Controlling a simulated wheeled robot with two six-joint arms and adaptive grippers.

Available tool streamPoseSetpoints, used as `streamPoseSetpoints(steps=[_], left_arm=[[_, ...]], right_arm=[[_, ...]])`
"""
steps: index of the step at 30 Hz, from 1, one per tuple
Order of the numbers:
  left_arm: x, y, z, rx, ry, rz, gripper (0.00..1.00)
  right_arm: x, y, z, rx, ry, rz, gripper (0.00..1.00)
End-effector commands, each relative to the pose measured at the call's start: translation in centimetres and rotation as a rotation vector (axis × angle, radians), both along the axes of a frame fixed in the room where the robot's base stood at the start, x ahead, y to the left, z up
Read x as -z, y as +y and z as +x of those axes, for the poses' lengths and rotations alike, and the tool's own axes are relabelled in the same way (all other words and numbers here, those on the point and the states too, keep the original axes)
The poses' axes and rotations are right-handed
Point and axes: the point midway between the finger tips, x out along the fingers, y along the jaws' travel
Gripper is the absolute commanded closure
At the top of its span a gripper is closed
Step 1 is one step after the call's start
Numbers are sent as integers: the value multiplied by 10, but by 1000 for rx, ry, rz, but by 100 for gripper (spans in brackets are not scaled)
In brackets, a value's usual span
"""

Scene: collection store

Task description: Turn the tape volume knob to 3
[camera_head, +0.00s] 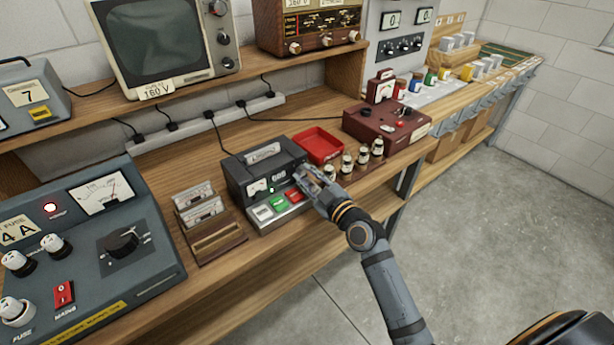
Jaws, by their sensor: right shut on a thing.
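The dark grey tape recorder (236,178) stands on the wooden bench in the middle of the view. A cassette shows in its top window, with a small meter, a counter and white, green and red keys on its front. My right gripper (304,178) is at the right end of its front, shut on the tape volume knob. The fingers hide the knob, so its pointer and scale cannot be read. My left gripper is not in view.
A wooden rack of cassettes (217,240) stands left of the recorder. A red tray (319,143) lies behind my gripper, and several small bottles (347,164) stand to its right. A grey power supply (75,250) fills the left front.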

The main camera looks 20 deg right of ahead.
Motion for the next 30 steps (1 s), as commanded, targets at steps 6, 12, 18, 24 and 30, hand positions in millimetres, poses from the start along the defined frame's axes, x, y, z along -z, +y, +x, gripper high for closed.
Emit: streamPoseSetpoints(steps=[6, 12, 18, 24, 30], left_arm=[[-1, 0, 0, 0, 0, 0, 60], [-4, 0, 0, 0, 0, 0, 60], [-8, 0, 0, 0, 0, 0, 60], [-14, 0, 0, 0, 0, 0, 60], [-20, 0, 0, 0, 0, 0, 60]], right_arm=[[0, 0, 0, 0, 21, 55, 100], [-1, 0, 0, -1, 67, 181, 100], [-1, -1, 0, -1, 132, 355, 100], [-2, -1, 0, -1, 197, 534, 100], [-1, -1, 0, -1, 263, 713, 100]])
